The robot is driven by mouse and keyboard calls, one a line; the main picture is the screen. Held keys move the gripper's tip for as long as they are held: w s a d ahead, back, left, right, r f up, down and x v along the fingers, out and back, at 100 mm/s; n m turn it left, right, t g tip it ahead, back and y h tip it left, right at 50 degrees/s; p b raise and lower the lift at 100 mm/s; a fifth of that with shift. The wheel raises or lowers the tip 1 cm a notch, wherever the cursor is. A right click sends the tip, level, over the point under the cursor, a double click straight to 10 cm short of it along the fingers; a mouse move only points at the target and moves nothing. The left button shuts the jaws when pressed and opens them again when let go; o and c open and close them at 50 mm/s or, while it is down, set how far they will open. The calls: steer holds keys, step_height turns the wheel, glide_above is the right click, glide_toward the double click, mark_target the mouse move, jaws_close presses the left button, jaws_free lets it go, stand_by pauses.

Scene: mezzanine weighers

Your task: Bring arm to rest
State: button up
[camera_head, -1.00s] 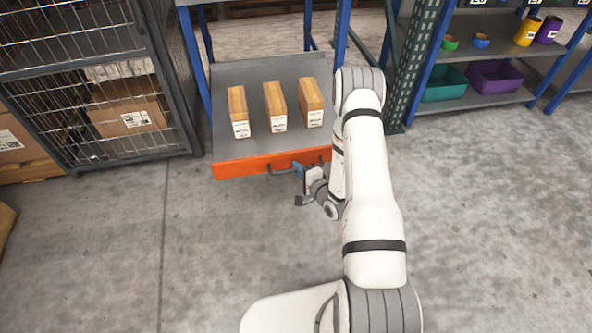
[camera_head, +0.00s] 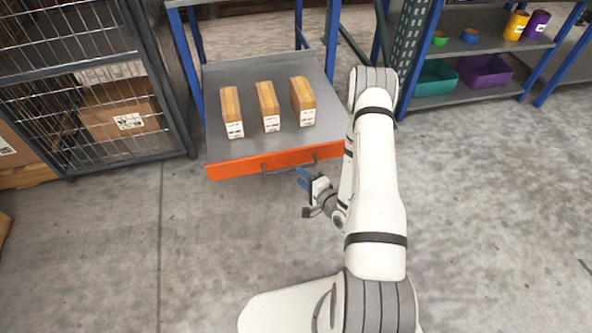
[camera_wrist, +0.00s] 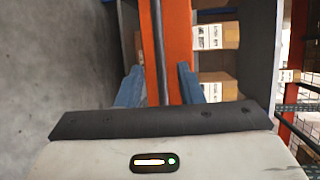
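My gripper (camera_head: 304,180) hangs in front of the pulled-out grey drawer tray (camera_head: 232,78). Its tip is a short way off the orange drawer front (camera_head: 240,167) and its dark bar handle (camera_head: 288,168). In the wrist view, the two blue fingers stand apart with nothing held between them (camera_wrist: 160,88). The handle (camera_wrist: 160,40) and orange front (camera_wrist: 180,35) show beyond the fingers. My arm is bent forward and down from the base.
Three tan boxes with white labels, left (camera_head: 231,112), middle (camera_head: 268,106) and right (camera_head: 303,100), stand on the tray. A wire cage (camera_head: 75,70) is at left. A shelf with a teal bin (camera_head: 440,85) and purple bin (camera_head: 485,72) is at right. The floor in front is clear.

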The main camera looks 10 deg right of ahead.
steer(key=shift+s+d+r, duration=0.1)
steer(key=shift+s+d, duration=0.2)
steer(key=shift+s, duration=0.35)
